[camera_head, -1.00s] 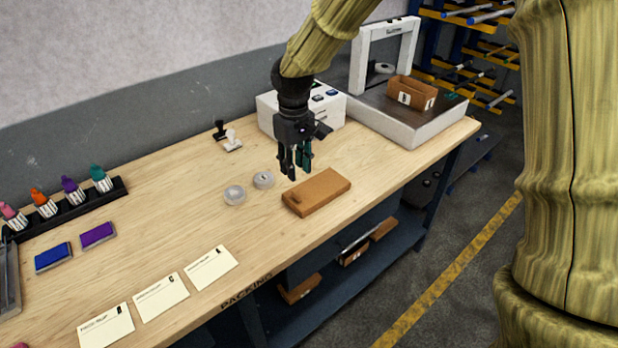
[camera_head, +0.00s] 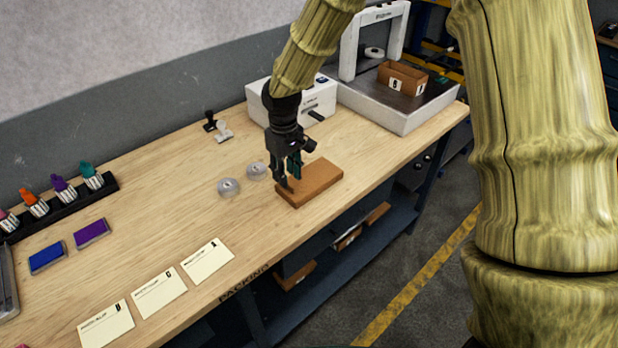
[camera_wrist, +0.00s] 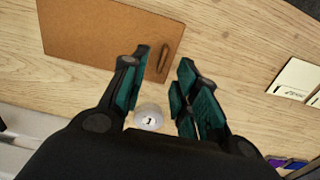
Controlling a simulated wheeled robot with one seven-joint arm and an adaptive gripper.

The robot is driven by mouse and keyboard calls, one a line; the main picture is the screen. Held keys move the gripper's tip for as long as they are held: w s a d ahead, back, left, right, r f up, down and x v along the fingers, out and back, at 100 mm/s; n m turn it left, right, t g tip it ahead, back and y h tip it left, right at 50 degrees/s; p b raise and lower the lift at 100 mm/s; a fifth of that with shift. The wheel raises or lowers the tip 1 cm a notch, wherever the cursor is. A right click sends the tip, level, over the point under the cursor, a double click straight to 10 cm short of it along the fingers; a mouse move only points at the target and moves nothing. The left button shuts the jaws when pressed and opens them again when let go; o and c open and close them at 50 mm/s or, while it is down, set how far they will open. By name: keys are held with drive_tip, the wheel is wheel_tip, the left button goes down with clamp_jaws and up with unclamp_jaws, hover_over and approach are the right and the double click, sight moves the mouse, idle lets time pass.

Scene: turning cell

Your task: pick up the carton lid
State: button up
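The carton lid (camera_head: 318,182) is a flat brown cardboard piece lying on the wooden bench, near its front edge. In the wrist view the lid (camera_wrist: 95,32) fills the upper left, with a short raised grip (camera_wrist: 165,58) near its right end. My gripper (camera_head: 286,179) is over the lid's left end, pointing down. In the wrist view its teal-padded fingers are apart, one on each side of the grip in the picture. I cannot tell whether they touch the lid or hover just above it.
Two clear round discs (camera_head: 229,187) lie left of the lid. Behind are a white box-shaped device (camera_head: 318,96) and a packing station (camera_head: 400,117) bearing an open carton (camera_head: 403,76). Paper slips (camera_head: 207,262) lie at front left.

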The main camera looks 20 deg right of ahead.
drive_tip(key=shift+s+f+p, duration=0.1)
drive_tip(key=shift+f+p, duration=0.3)
drive_tip(key=shift+f, duration=1.25)
clamp_jaws()
